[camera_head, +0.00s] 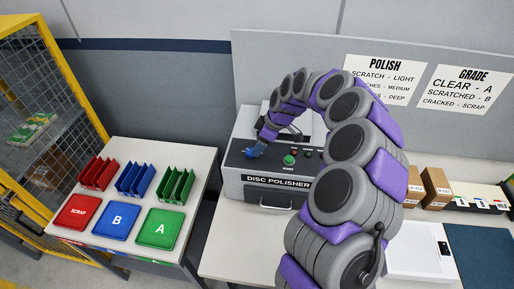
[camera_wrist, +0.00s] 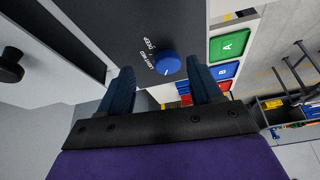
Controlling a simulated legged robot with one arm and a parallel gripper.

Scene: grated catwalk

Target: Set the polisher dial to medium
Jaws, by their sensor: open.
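The disc polisher (camera_head: 234,171) is a grey machine with a dark top panel on the bench. Its blue dial (camera_wrist: 168,62) is on the dark panel in the wrist view, with printing that appears to read LIGHT, MED and DEEP to its left. The dial also shows at the panel's left end in the head view (camera_head: 250,153). My gripper (camera_wrist: 161,68) is open, with one dark blue finger on each side of the dial's near edge. I cannot tell whether either finger touches it. The dial's exact setting is unclear.
A green button (camera_head: 289,160) sits right of the dial. Left of the polisher, a side table holds red, blue and green racks and the SCRAP, B and A pads (camera_head: 117,222). A yellow-framed cage (camera_head: 62,75) stands farther left. Boxes (camera_head: 436,187) are at right.

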